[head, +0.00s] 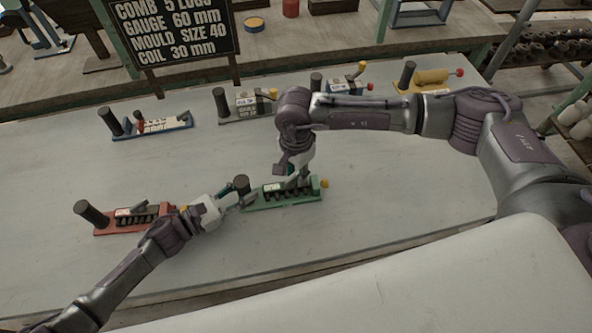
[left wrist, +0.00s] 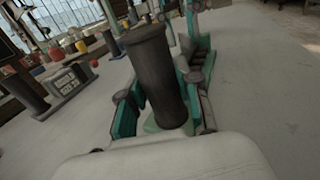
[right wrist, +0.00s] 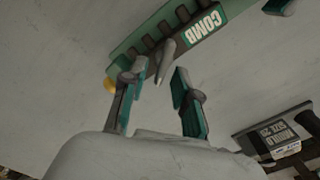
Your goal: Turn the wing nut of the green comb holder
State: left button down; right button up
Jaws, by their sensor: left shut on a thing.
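The green comb holder (head: 285,200) lies on the pale table in the head view, with a dark upright post (head: 241,184) at its left end and a yellow knob (head: 324,184) at its right end. My left gripper (head: 240,198) is shut on that post, which stands between its fingers in the left wrist view (left wrist: 158,75). My right gripper (right wrist: 155,85) is open and empty above the holder. The right wrist view shows the holder's COMB label (right wrist: 203,28), dark teeth and a pointed grey piece (right wrist: 166,60) near the fingertips. I cannot make out the wing nut clearly.
A red holder (head: 108,226) lies to the left, close to my left arm. Blue (head: 180,126), grey (head: 238,118) and yellow (head: 425,88) holders stand along the back. A sign (head: 172,28) stands behind them. The table right of the green holder is clear.

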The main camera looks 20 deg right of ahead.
aim_at(296, 174)
notch_tip(296, 174, up, 12)
dwell(0.7)
pick_arm(q)
jog(key=c, duration=0.7)
grip_release()
